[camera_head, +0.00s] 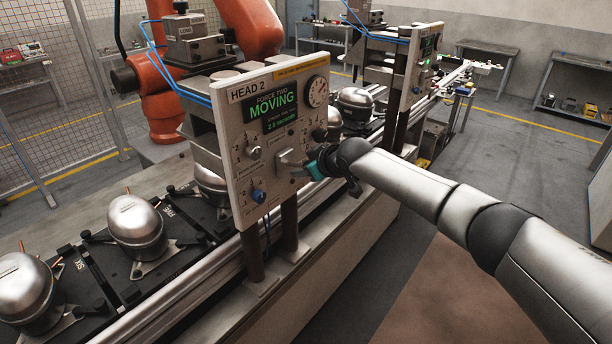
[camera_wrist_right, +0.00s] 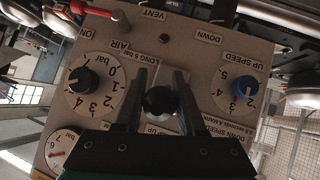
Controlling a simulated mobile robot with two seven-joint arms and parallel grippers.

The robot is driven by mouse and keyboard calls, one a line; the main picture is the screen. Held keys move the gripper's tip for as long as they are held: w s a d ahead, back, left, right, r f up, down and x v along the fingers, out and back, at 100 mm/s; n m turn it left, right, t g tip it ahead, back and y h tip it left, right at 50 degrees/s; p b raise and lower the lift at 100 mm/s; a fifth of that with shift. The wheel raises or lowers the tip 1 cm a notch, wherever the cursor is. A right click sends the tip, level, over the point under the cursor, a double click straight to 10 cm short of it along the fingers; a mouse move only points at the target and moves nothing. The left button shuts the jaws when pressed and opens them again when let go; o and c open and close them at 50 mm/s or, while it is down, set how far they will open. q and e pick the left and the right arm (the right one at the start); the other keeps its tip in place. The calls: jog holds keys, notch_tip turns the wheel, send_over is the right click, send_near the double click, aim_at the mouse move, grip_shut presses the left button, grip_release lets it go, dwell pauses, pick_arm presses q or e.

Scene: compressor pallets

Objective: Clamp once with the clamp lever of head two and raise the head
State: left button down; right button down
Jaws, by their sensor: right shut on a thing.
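The HEAD 2 panel (camera_head: 262,172) stands beside the line, its green display (camera_head: 273,108) reading MOVING. My right gripper (camera_head: 292,163) reaches it from the right, at the middle of its lower half. In the right wrist view the panel looks upside down, and my right gripper (camera_wrist_right: 160,82) has its fingers on either side of a black ball-ended lever (camera_wrist_right: 159,101), shut on it. The labels around this lever are only partly readable. The head's block (camera_head: 195,42) sits behind and above the panel. My left gripper is out of view.
A blue knob (camera_wrist_right: 245,88) and a black knob (camera_wrist_right: 82,80) flank the held lever. Silver compressors (camera_head: 137,222) sit on dark pallets along the line. An orange robot arm (camera_head: 165,112) stands behind. Another head's panel (camera_head: 423,65) stands farther along; open floor lies at right.

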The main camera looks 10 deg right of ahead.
jog(key=shift+r+g+h+p, duration=0.4)
jog(key=shift+g+h+p, duration=0.2)
jog(key=shift+g, duration=0.1)
jog(key=c, duration=0.8)
grip_release()
jog(key=shift+s+d+r, duration=0.15)
jog(key=shift+s+r, duration=0.3)
jog(key=shift+r, duration=0.05)
jog(key=v, duration=1.3)
jog(key=shift+s+r, duration=0.2)
jog(key=shift+r, duration=0.15)
